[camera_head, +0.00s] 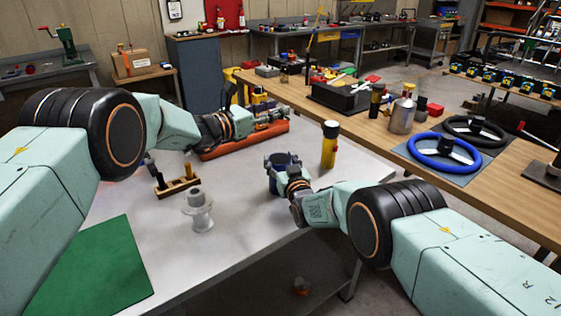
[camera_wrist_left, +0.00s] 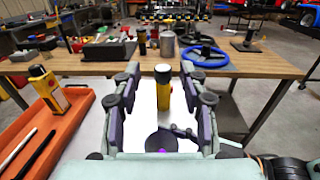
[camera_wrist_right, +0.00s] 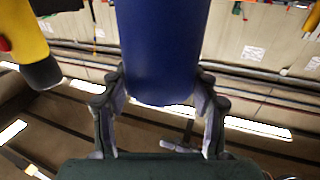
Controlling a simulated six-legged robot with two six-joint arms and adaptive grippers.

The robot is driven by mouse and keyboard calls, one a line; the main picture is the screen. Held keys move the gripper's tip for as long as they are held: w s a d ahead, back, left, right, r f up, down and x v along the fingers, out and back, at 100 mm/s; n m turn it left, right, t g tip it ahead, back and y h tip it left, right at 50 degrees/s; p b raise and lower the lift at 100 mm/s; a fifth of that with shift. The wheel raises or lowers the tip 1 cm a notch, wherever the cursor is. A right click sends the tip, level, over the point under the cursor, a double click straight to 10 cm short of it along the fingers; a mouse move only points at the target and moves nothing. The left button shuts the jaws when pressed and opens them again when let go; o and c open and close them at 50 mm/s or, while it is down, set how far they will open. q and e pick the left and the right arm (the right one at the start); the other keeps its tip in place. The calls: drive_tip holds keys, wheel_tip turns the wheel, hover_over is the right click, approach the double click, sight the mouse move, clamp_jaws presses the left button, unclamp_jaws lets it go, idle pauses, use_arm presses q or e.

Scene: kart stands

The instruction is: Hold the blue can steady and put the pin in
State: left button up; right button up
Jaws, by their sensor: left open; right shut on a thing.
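The blue can (camera_head: 283,158) stands upright near the far right edge of the white table (camera_head: 240,225). My right gripper (camera_head: 284,169) is shut around it. In the right wrist view the blue can (camera_wrist_right: 160,45) fills the space between the fingers. My left gripper (camera_head: 272,116) is open and empty, above the far part of the table. In the left wrist view the can's dark round top (camera_wrist_left: 161,142) shows low between the open fingers (camera_wrist_left: 160,68). A small wooden block (camera_head: 177,187) holds short upright pegs. I cannot tell whether one is the pin.
A yellow black-topped cylinder (camera_head: 328,148) stands just beyond the can. An orange tray (camera_head: 245,140) with tools lies under my left gripper. A pale flanged spool (camera_head: 198,212) and green mat (camera_head: 95,265) are nearer. A wooden bench (camera_head: 480,182) with steering wheels is at right.

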use_arm(q)
drive_tip(key=v, duration=1)
use_arm(e)
drive_tip(key=o, duration=1.2)
drive_tip(key=shift+s, duration=0.1)
drive_tip(key=shift+v, duration=5.9)
drive_tip(key=shift+r, duration=0.1)
drive_tip(key=shift+x, duration=5.75)
